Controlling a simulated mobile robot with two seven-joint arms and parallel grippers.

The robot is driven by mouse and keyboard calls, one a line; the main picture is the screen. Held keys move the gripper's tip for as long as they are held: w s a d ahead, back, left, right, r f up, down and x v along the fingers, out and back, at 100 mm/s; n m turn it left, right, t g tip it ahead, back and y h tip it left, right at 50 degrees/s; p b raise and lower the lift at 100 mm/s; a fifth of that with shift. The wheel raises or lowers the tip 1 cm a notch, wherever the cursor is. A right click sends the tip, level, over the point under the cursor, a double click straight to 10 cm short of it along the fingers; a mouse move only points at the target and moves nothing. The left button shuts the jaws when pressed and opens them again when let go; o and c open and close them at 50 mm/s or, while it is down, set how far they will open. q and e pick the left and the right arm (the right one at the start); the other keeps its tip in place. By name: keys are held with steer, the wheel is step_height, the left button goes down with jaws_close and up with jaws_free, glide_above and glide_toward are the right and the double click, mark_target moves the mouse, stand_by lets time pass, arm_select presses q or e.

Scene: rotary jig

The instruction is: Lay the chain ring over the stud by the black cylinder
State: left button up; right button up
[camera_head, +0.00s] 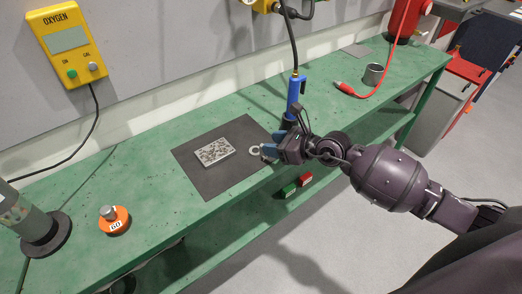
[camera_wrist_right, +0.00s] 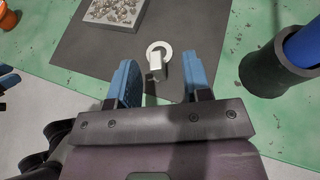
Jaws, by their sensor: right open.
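A small pale ring (camera_head: 256,151) lies on the dark mat (camera_head: 205,183), near its right side. In the right wrist view the ring (camera_wrist_right: 151,47) has a pale upright block at its near edge. My right gripper (camera_head: 264,151) is open; in the wrist view its blue fingers (camera_wrist_right: 160,78) reach down either side of the block without visible contact. A black cylinder (camera_wrist_right: 265,75) holding a blue handle (camera_head: 295,96) stands right of the ring. I cannot make out a separate stud. A blue-and-black piece (camera_wrist_right: 8,80), perhaps my left gripper, is cut off at the wrist view's left edge.
A speckled grey plate (camera_head: 214,152) lies on the mat, left of the ring. An orange disc with a grey knob (camera_head: 115,219) and a grey cylinder (camera_head: 32,222) stand further left. A metal cup (camera_head: 373,74) and a red hose (camera_head: 385,70) are at the right.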

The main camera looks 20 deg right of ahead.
mark_target(256, 152)
steer(key=shift+s+a+x, duration=0.1)
steer(key=shift+x, duration=1.45)
steer(key=shift+s+a+x, duration=0.1)
steer(key=shift+s+x, duration=0.05)
steer(key=shift+x, duration=1.45)
steer(key=shift+f, duration=0.1)
jaws_close()
